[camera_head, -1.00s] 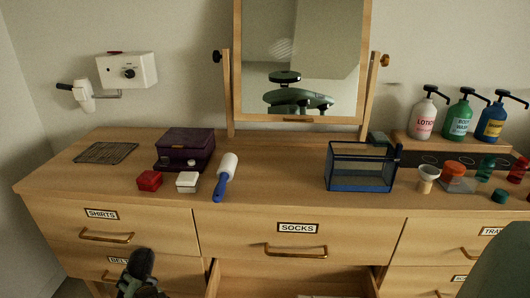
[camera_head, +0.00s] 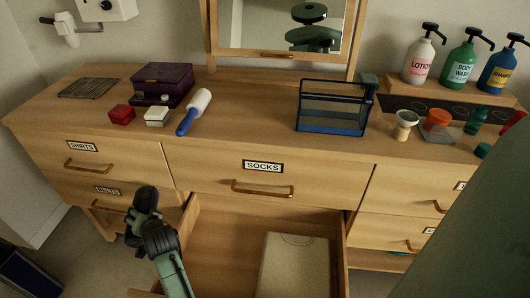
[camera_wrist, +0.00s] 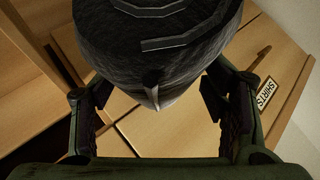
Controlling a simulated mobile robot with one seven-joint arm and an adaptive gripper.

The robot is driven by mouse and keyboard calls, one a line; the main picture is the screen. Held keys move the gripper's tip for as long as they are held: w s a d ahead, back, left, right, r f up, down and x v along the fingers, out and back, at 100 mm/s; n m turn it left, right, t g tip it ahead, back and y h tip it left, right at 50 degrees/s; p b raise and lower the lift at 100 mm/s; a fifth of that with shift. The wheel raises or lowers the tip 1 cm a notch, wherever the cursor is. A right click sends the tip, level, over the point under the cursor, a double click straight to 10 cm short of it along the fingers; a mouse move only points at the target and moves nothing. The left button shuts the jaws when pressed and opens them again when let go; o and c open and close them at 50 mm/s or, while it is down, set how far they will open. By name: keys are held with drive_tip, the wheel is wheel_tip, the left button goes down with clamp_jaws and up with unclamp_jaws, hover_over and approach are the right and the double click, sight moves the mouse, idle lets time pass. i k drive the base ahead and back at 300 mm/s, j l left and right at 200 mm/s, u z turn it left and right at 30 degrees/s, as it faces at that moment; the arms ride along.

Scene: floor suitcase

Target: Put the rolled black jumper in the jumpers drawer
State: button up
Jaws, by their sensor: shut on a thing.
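The rolled black jumper (camera_wrist: 160,50) fills the top of the wrist view, a dark ribbed roll between the fingers of my gripper (camera_wrist: 155,103). My gripper is shut on it. In the head view my gripper (camera_head: 146,212) is at the lower left, in front of the belts drawer (camera_head: 107,190) and left of an open drawer (camera_head: 215,228). The jumper there is a small dark shape, hard to tell from the gripper. The open drawer is below the socks drawer (camera_head: 225,172) and its front label is not visible. A beige flat item (camera_head: 293,265) lies inside it.
The dresser top (camera_head: 245,115) holds a purple box (camera_head: 160,83), a lint roller (camera_head: 194,112), a blue mesh basket (camera_head: 332,108) and pump bottles (camera_head: 420,55). The left part of the open drawer looks bare. A dark bin-like object (camera_head: 25,270) stands at the lower left.

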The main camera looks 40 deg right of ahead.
sight(208, 276)
drive_tip(key=k+l+u, duration=0.2)
drive_tip(key=k+l, duration=0.25)
drive_tip(key=l, duration=0.3)
drive_tip(key=k+l+u, duration=0.15)
drive_tip(key=k+l, duration=0.3)
drive_tip(key=l, duration=0.3)
drive_tip(key=k+l+u, duration=0.2)
drive_tip(key=k+l, duration=0.35)
drive_tip(key=i+l, duration=0.8)
